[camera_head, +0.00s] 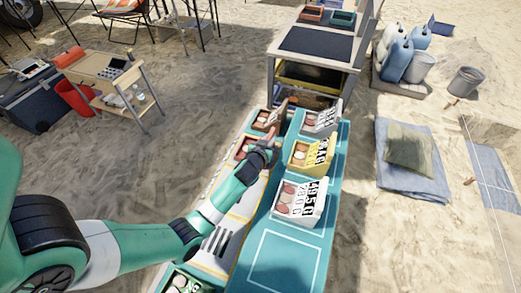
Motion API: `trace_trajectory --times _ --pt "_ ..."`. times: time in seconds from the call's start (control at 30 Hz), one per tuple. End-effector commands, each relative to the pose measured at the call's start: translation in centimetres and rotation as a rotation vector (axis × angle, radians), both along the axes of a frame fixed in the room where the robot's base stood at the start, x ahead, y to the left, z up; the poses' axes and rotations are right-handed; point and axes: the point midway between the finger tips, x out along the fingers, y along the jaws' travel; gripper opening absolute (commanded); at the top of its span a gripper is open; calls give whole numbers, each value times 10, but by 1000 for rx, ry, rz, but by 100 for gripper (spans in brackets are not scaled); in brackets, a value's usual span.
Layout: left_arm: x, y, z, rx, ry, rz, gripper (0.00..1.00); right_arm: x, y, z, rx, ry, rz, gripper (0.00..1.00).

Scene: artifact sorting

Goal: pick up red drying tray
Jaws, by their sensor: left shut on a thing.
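My left gripper (268,145) reaches over the long teal-edged table, beside a red open box (243,149) with a pale item in it. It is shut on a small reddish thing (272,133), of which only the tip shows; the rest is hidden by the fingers. A shallow red tray (311,14) lies on the far stand at the top, left of a green tray (342,19), well away from my gripper. My right gripper is not in view.
A yellow box (311,155), white boxes (300,203) and a brown box (269,119) stand around my gripper on the table (285,262).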

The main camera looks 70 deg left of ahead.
Motion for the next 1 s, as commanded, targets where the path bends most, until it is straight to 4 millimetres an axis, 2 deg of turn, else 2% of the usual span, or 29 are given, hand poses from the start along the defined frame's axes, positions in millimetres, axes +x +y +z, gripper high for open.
trace_trajectory --times 0.43,0.57,0.67,0.77,0.9,0.97,1.0 --pt "0 0 5 1 -1 0 0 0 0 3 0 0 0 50" --pt "1 0 19 1 -4 0 0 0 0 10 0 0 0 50" --pt "1 1 38 4 -5 0 0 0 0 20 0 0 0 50" --pt "-3 -19 60 3 -4 -4 0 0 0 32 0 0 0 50" --pt "-9 -54 103 3 -7 -6 0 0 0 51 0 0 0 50" --pt "-14 -75 109 2 -1 -10 0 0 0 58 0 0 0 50" --pt "-16 -86 120 1 4 -8 0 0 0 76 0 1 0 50"
